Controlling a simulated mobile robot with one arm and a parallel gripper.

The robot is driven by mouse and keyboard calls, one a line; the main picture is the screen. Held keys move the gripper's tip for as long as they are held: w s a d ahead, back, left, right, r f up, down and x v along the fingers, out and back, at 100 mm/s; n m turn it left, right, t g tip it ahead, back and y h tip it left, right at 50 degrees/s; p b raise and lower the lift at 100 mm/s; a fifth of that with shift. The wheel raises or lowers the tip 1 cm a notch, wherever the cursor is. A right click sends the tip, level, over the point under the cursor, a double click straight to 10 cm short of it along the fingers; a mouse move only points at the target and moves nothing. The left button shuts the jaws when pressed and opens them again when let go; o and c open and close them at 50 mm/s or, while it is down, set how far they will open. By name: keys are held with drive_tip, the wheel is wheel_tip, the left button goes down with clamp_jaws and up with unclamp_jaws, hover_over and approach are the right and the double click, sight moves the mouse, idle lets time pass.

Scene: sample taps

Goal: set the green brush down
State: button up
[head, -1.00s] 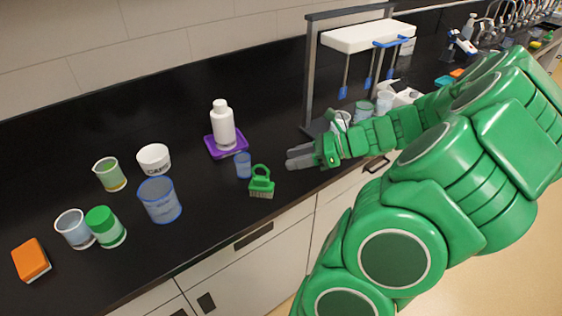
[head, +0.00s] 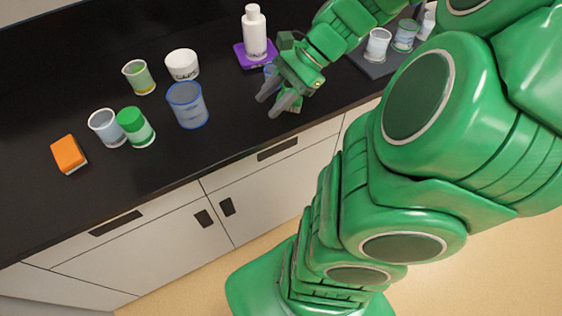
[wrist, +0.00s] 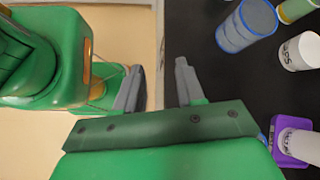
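The brush cannot be made out in the wrist view.
A small blue cup (head: 269,70) is partly hidden by my gripper. A white bottle (head: 254,32) stands on a purple pad (head: 240,57). The counter's front left is clear.

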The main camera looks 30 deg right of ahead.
drive_tip(key=s+a+r+n+g+h, duration=0.1)
drive_tip(key=s+a+n+h, duration=0.2)
drive_tip(key=s+n, duration=0.4)
drive_tip(key=s+a+n+g+h, duration=0.1)
drive_tip(key=s+a+n+h, duration=0.3)
drive_tip(key=s+n+h, duration=0.2)
drive_tip(key=shift+s+r+n+g, duration=0.35)
drive_tip(key=shift+s+n, duration=0.85)
drive_tip(key=shift+s, duration=0.4)
drive_tip(key=shift+a, duration=0.1)
